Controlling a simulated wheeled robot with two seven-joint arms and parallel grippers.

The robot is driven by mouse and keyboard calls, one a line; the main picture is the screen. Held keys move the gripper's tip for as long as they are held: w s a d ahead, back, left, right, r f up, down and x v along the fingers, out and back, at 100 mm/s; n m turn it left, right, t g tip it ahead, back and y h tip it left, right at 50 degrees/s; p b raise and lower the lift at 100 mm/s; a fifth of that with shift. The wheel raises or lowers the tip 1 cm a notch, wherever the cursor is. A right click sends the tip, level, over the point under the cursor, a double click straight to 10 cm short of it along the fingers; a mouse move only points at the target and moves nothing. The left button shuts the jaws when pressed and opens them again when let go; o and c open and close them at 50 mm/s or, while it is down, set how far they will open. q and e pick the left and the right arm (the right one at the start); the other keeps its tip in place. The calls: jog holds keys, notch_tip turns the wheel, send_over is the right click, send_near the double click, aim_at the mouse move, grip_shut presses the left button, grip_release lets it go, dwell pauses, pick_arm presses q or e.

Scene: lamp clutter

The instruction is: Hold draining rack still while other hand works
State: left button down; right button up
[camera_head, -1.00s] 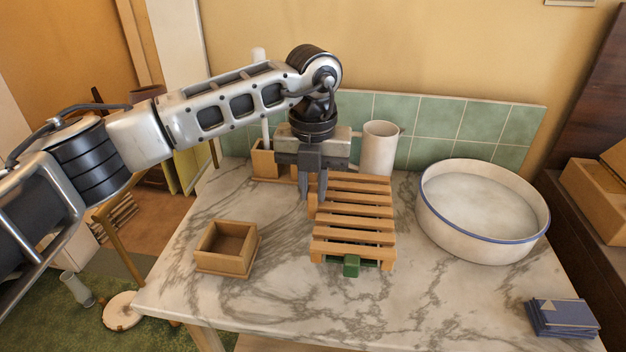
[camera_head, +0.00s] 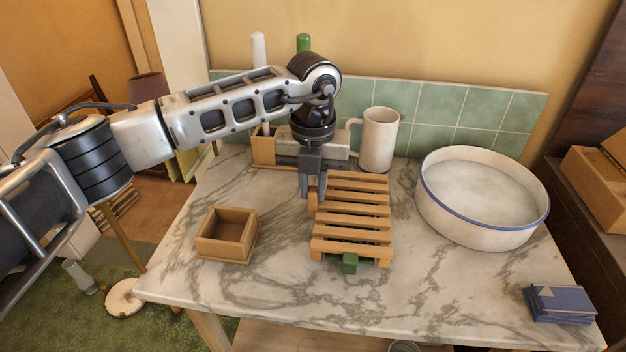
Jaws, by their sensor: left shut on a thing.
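The draining rack (camera_head: 352,224) is a slatted wooden rack lying flat on the marble table, with a green piece (camera_head: 349,263) at its front end. My left gripper (camera_head: 312,196) points down at the rack's rear left edge and is shut on it. The fingers partly hide the rack's back left corner, so the exact contact is hard to see. My right gripper is not in view.
A white mug (camera_head: 379,140) stands behind the rack, and a large white basin (camera_head: 483,200) is to its right. A small wooden box (camera_head: 227,235) is at left, and blue booklets (camera_head: 560,304) lie at front right. The front middle marble is clear.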

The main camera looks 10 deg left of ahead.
pick_arm(q)
jog(key=shift+f, duration=1.35)
jog(key=shift+f, duration=0.1)
jog(key=c, duration=1.6)
grip_release()
grip_shut()
